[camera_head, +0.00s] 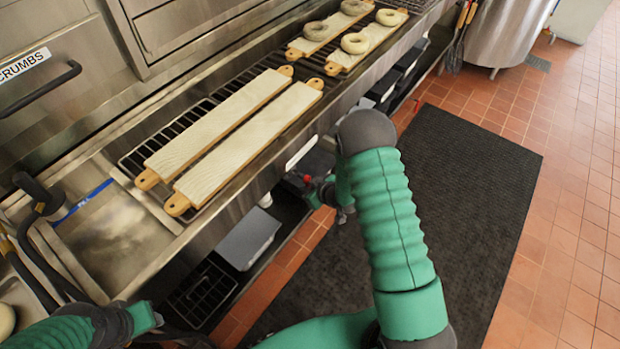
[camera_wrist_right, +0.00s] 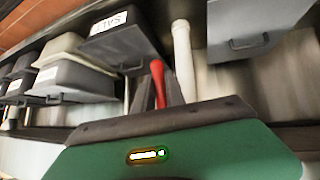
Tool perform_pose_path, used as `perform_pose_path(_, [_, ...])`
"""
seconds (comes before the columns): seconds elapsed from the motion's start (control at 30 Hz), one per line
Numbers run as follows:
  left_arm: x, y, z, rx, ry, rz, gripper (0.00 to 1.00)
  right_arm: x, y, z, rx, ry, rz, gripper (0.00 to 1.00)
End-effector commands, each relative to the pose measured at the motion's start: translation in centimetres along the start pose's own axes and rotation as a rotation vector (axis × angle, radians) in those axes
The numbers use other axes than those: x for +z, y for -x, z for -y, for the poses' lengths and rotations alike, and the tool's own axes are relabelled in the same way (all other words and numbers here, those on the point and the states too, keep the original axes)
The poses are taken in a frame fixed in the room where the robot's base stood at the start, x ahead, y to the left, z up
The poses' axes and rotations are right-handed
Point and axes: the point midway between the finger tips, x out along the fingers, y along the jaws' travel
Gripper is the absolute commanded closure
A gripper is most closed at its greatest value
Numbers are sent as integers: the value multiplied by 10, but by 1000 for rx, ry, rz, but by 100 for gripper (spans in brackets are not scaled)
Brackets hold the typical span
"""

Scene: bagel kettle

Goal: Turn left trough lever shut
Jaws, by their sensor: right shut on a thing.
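The red lever (camera_head: 296,180) shows in the head view below the trough's front edge, beside the tip of my right gripper (camera_head: 322,192). In the right wrist view the red lever (camera_wrist_right: 158,84) stands up at the dark fingers of my right gripper (camera_wrist_right: 168,98), which is shut on it. A white pipe (camera_wrist_right: 183,60) rises just right of the lever there; its lower end (camera_head: 265,200) also shows in the head view. The lever's valve and base are hidden. My left gripper (camera_head: 145,317) is at the bottom left of the head view, and its jaws are not clear.
Above is the steel trough (camera_head: 165,243) with two long boards (camera_head: 215,125) on a rack. Lidded bins (camera_wrist_right: 120,40) and a grey container (camera_head: 248,238) sit on the low shelf close to my right gripper. A black mat (camera_head: 470,170) covers clear floor.

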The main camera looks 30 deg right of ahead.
Motion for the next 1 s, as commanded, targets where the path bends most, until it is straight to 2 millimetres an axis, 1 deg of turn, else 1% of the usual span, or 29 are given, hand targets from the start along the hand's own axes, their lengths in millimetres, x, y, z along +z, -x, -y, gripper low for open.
perform_pose_path(0.03, [-2,8,0,0,0,0,64,5,3,1,-19,-22,23,100])
perform_pose_path(0.3, [-4,19,0,0,0,0,64,8,2,8,-90,-90,43,100])
perform_pose_path(0.83, [-5,21,0,0,0,0,64,10,1,11,-109,-107,50,100])
perform_pose_path(0.87, [-5,21,0,0,0,0,64,10,1,11,-109,-107,50,82])
perform_pose_path(1.0, [-5,21,0,0,0,0,64,7,1,11,-108,-106,44,64])
